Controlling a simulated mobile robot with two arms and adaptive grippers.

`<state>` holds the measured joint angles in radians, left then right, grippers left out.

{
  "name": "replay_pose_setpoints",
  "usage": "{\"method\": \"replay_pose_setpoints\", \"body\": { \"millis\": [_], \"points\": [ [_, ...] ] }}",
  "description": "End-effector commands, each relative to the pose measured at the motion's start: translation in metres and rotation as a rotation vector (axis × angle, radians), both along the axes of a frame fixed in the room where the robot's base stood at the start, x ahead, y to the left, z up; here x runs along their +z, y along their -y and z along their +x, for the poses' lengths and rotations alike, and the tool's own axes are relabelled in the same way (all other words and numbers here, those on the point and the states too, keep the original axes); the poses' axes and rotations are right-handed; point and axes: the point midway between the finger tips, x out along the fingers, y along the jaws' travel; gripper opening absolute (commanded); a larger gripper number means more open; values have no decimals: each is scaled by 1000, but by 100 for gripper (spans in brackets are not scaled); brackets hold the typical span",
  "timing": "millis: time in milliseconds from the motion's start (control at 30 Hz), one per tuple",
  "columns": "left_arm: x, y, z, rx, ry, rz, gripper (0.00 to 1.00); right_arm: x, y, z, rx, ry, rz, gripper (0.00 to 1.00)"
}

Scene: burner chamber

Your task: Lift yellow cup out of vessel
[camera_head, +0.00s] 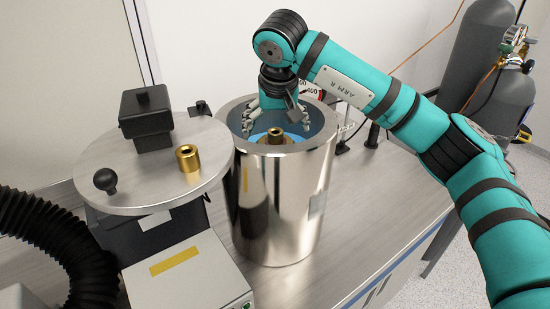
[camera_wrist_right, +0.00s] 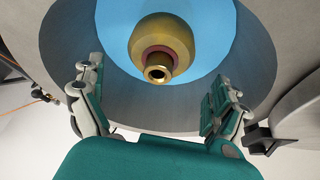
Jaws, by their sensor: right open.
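The vessel (camera_head: 283,205) is a shiny metal cylinder standing open on the bench. The yellow cup (camera_wrist_right: 165,43) is a brass-coloured round piece with a hollow neck, inside the vessel over a blue interior. In the head view only the top of the cup (camera_head: 275,134) shows; its lower part is hidden by the vessel wall. My right gripper (camera_head: 275,128) reaches down into the vessel mouth from above. In the right wrist view my right gripper (camera_wrist_right: 158,105) is open, its fingers wide apart on either side of the cup's neck line, with nothing between them. My left gripper is not in view.
A round metal lid (camera_head: 140,190) with a black block, black knob and brass fitting (camera_head: 188,158) sits left of the vessel, close to its rim. A black corrugated hose (camera_head: 45,235) lies at far left. Gas cylinders (camera_head: 485,85) stand at the right. Bench right of the vessel is mostly clear.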

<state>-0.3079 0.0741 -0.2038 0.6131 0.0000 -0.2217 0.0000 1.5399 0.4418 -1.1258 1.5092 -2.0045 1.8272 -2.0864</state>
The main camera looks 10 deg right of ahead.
Motion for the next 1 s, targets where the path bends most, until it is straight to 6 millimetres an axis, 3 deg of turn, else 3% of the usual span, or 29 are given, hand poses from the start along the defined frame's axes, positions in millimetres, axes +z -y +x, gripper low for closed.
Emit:
{"method": "replay_pose_setpoints", "body": {
  "millis": [200,333,500,733,1000],
  "points": [
    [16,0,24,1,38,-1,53,-13,1,6,-1,-4,0,100],
    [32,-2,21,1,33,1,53,-31,2,14,0,-5,1,100],
    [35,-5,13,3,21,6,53,-49,3,21,0,-2,1,100],
    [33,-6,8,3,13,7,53,-52,3,21,0,1,1,100],
    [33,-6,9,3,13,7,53,-52,3,21,0,1,1,66]
  ]
}}
